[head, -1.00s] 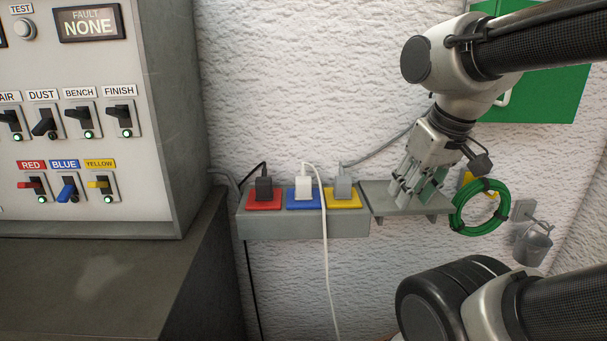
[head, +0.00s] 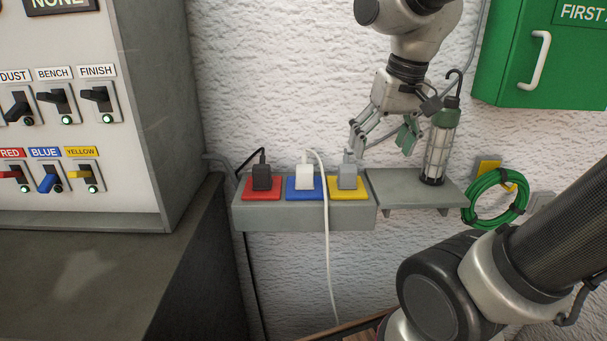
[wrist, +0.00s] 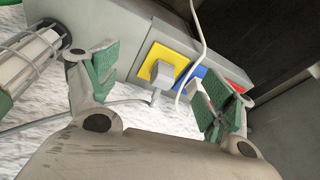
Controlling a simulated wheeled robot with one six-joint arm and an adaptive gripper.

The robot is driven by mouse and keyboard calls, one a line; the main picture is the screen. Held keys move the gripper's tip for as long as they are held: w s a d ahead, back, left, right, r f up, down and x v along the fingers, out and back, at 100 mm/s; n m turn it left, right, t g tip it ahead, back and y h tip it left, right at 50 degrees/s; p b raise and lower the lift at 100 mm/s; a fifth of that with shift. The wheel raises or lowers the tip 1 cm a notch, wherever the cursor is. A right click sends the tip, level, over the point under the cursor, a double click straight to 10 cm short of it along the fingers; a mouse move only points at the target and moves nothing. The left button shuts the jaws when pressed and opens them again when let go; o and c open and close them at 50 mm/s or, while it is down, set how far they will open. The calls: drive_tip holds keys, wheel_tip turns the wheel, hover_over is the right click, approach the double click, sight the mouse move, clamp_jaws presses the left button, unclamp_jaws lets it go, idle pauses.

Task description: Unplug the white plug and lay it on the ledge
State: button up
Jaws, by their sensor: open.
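The white plug (head: 304,176) stands in the blue socket (head: 304,195), the middle one of the outlet box, with its white cord arching over the front and hanging down. In the wrist view the white plug (wrist: 196,93) is partly hidden behind the right finger. The ledge (head: 410,189) is the grey shelf just right of the outlet box. My gripper (head: 382,142) is open and empty, above the gap between the grey plug and the ledge, right of the white plug. In the wrist view my gripper's (wrist: 160,95) green-padded fingers are spread wide.
A black plug (head: 262,177) stands in the red socket and a grey plug (head: 348,175) in the yellow one, flanking the white plug. A caged lamp (head: 437,150) stands on the ledge's right part; its left part is bare. A green hose coil (head: 497,198) hangs further right.

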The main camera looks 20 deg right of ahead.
drive_tip(key=w+a+m+g, duration=0.1)
drive_tip(key=w+a+g, duration=0.1)
drive_tip(key=w+a, duration=0.45)
drive_tip(key=m, duration=0.1)
hover_over(305, 165)
wheel_tip(305, 165, down, 2)
drive_tip(key=shift+a+f+g, duration=0.1)
drive_tip(key=shift+g, duration=0.3)
drive_tip(key=shift+f, duration=4.45)
clamp_jaws()
drive_tip(key=shift+r, duration=3.05)
